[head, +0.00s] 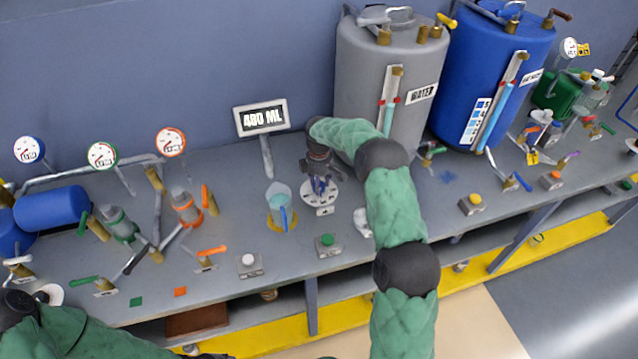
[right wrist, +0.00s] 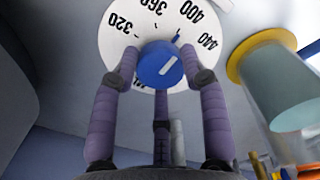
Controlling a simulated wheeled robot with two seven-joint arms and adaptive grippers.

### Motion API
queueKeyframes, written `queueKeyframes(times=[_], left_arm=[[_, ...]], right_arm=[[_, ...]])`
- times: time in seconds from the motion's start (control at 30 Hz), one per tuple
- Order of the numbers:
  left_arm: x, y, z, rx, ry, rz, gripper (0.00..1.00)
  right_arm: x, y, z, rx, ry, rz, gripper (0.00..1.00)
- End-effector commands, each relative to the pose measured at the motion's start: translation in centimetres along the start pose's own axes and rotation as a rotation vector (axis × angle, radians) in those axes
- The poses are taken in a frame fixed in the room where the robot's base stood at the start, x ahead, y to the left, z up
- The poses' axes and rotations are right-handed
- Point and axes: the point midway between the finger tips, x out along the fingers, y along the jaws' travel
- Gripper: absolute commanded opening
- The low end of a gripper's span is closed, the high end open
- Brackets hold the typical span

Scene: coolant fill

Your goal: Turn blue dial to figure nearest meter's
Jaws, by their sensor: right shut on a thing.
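The blue dial (right wrist: 160,65) sits on a round white plate (right wrist: 113,50) with figures 320, 360, 400 and 440. A white line on the dial's face slants up and right. A figure below the dial is partly hidden. My right gripper (right wrist: 160,80) is shut on the dial, its purple fingers around it. In the head view this gripper (head: 320,186) comes down over the plate (head: 324,198) and mostly hides the dial. The meter (head: 262,117) seems to read 480 ML. My left gripper is out of sight.
A clear beaker (head: 279,205) on a yellow ring stands just left of the dial plate. A green button box (head: 327,245) is in front. The grey water tank (head: 362,70) and blue tank (head: 480,70) stand behind right. Gauges and valves fill the left.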

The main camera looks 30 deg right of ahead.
Motion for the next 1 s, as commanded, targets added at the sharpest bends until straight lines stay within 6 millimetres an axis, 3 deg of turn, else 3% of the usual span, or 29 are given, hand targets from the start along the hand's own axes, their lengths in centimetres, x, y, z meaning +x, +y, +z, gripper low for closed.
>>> queueKeyframes(times=[0.37, 1.0], left_arm=[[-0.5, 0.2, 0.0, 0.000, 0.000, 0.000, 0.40], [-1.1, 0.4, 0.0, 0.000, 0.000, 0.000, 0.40]], right_arm=[[0.0, -0.1, 0.1, 0.220, -0.002, -0.002, 0.12], [0.1, -0.1, 0.1, 0.827, -0.003, -0.002, 0.12]])
